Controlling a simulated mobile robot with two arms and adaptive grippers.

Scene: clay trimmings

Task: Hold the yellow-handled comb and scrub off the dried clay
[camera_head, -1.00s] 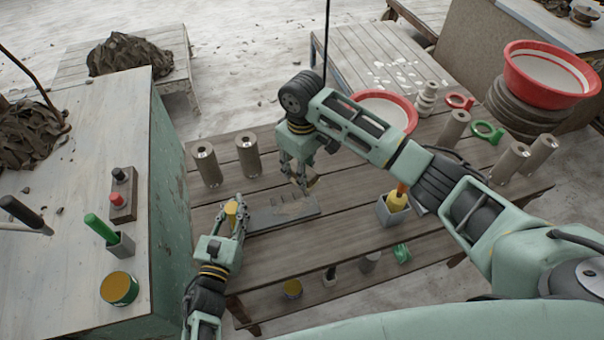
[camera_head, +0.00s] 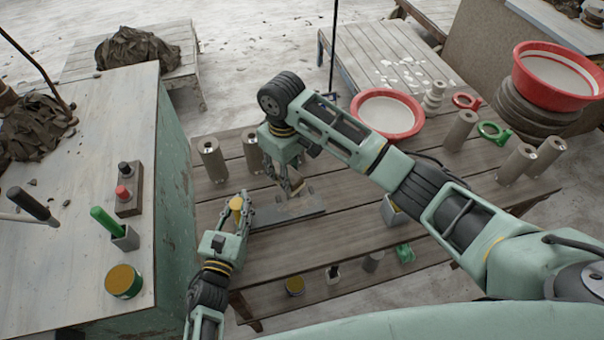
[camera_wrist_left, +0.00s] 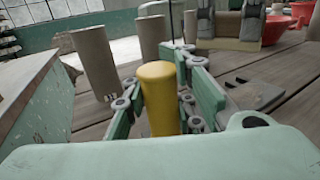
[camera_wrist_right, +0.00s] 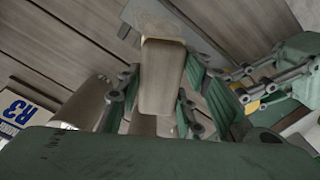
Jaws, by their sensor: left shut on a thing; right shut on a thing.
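My left gripper (camera_head: 241,208) is shut on the upright yellow handle (camera_head: 236,203) of the comb, which also shows in the left wrist view (camera_wrist_left: 160,98). The comb's grey plate (camera_head: 268,220) extends to the right, low over the table; whether it touches the boards I cannot tell. My right gripper (camera_head: 287,178) points down over the plate and is shut on a tan, block-like tool (camera_wrist_right: 162,75). The tool's lower end is close to the plate; contact is unclear. The gripper and tool hide part of the comb, and I cannot make out how much clay is on it.
Clay-coloured cylinders (camera_head: 211,160) stand behind the comb. A red basin (camera_head: 387,113) is at the back right. A grey box (camera_head: 391,212) is partly behind my right arm. A side bench (camera_head: 70,250) at left holds a green-handled tool (camera_head: 107,223) and a can (camera_head: 123,282).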

